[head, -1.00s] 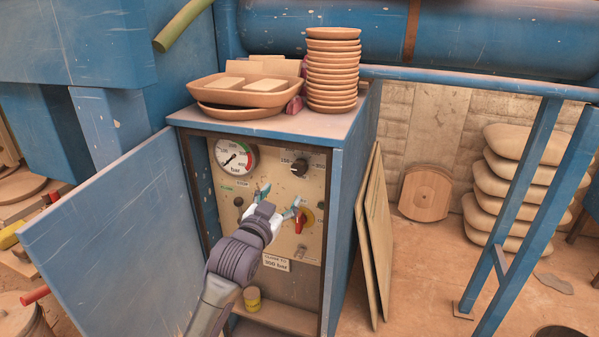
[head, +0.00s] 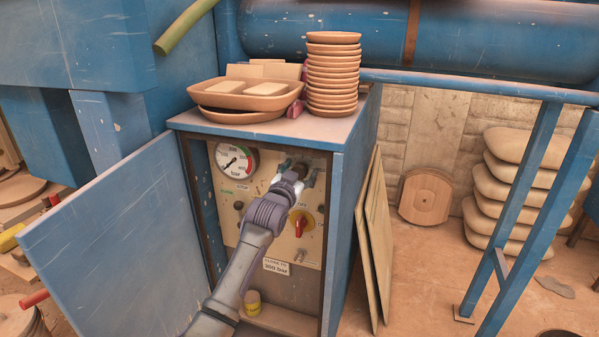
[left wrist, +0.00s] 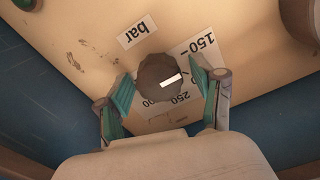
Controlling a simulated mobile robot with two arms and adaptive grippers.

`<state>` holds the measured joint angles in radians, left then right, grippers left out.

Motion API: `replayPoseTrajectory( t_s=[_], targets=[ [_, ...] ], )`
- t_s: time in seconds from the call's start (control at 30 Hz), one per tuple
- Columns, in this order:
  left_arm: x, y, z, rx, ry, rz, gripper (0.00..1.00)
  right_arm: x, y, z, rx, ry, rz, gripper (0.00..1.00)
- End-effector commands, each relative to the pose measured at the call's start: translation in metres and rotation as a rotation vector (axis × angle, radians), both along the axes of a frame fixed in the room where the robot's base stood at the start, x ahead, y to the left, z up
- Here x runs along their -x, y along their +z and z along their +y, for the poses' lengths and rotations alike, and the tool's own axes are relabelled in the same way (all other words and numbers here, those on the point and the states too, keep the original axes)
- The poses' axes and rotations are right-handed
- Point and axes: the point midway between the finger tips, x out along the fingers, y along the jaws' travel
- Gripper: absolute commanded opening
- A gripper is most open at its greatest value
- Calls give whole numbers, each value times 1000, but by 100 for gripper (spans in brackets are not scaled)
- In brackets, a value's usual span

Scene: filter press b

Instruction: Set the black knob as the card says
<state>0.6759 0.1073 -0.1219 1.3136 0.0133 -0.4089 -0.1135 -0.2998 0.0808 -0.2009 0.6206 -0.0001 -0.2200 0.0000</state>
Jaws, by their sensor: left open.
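The black knob (left wrist: 160,77) with a white pointer mark shows in the left wrist view, on a panel (left wrist: 90,50) with a scale reading 150 and 250. My left gripper (left wrist: 162,92) is open, with one teal finger on each side of the knob. I cannot tell whether the fingers touch it. In the head view my left gripper (head: 296,170) is at the upper right of the panel and hides the knob. The card (head: 276,267) low on the panel reads "close to" and a bar value, apparently 200 or 250. My right gripper is not in view.
A pressure gauge (head: 235,160) is at the panel's upper left. A red switch on a yellow plate (head: 300,224) sits below my gripper. The open blue door (head: 120,225) stands left. Stacked saucers (head: 333,75) and a tray (head: 245,92) stand on the cabinet.

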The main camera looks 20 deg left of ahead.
Motion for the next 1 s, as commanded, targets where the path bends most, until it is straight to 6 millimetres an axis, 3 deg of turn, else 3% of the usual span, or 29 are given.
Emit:
replayPoseTrajectory(
  t_s=[0.27, 0.6, 1.0],
  targets=[
    [-1, 0, 0, 0, 0, 0, 66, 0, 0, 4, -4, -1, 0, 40],
    [-1, 0, 0, 0, 0, 0, 9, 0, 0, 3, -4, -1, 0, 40],
    [-1, 1, 0, -76, -1, -2, 7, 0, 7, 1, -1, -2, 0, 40]
  ],
)
